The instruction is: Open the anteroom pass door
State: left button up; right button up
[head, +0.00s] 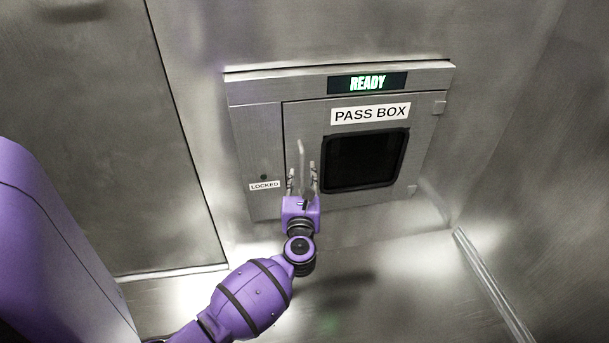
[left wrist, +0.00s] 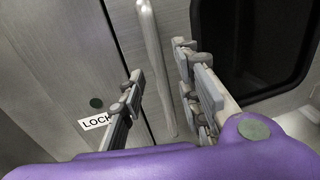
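The pass door (head: 315,112) is a steel panel with a dark window (head: 365,161), set in the wall box labelled PASS BOX. It looks shut in its frame. Its handle (head: 301,153) is an upright metal bar near the door's left edge. My left gripper (head: 303,176) is open at the handle's lower part, one finger to each side. In the left wrist view the handle (left wrist: 155,60) runs between the two spread fingers, with gaps on both sides. Whether its lower end is within their reach is hard to tell. My right gripper is not in view.
A lit READY display (head: 367,83) tops the box. A LOCKED label (head: 264,186) sits under a small dark lamp (head: 264,177) left of the door. Hinges show on the door's right side. Space before the door looks clear except my arm.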

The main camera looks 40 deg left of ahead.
pick_arm(q)
jog(key=shift+x, duration=1.1)
jog(key=shift+c, duration=0.4)
grip_shut()
